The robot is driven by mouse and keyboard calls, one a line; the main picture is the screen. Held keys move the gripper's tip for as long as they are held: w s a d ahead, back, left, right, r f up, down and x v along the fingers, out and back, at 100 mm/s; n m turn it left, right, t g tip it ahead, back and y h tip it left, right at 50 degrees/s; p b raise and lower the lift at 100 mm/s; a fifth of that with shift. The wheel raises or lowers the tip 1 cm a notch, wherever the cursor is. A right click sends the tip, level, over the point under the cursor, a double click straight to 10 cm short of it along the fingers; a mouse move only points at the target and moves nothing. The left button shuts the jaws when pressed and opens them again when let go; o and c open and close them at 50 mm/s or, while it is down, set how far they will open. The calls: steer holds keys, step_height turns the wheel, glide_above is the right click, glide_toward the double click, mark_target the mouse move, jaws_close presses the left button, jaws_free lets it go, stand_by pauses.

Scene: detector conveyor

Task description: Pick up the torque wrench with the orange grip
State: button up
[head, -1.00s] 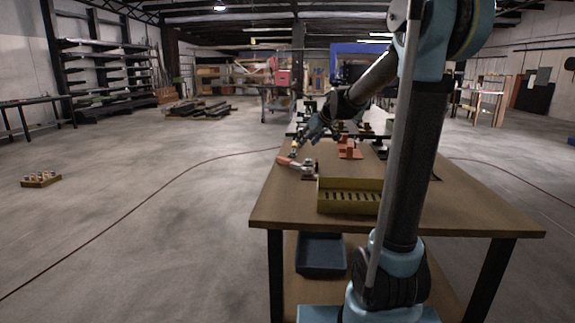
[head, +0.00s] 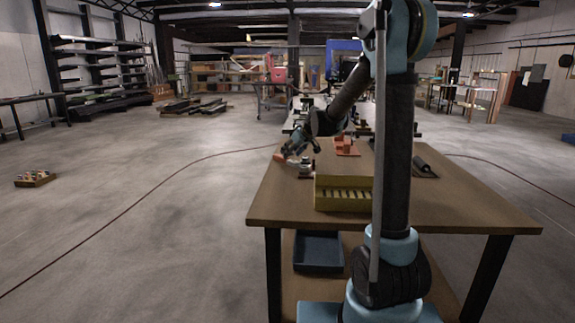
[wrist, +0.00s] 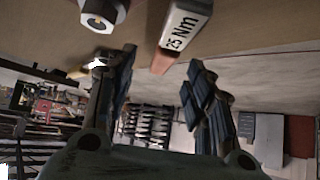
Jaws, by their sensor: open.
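The torque wrench's orange grip (head: 280,158) shows near the left edge of the workbench, partly hidden by my gripper. In the wrist view, a salmon-orange piece (wrist: 162,61) joins a pale block marked "25 Nm" (wrist: 186,27); it looks like part of the wrench. My gripper (head: 294,153) is low over the bench beside the grip. In the wrist view my gripper (wrist: 158,90) is open with nothing between its fingers. The labelled part lies above the fingertips in that picture. How far the fingers are from it is unclear.
A white hexagonal part (wrist: 103,12) is close to the left finger. On the bench (head: 450,212) are a yellow slotted box (head: 343,199), a salmon fixture (head: 346,148) and a dark cylinder (head: 424,165). A dark blue bin (head: 318,253) is on the shelf below.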

steer(key=shift+s+x, duration=0.15)
steer(key=shift+x, duration=1.25)
steer(key=shift+s+x, duration=0.15)
steer(key=shift+x, duration=1.3)
steer(key=shift+a+f, duration=0.15)
steer(key=shift+f, duration=0.05)
jaws_close()
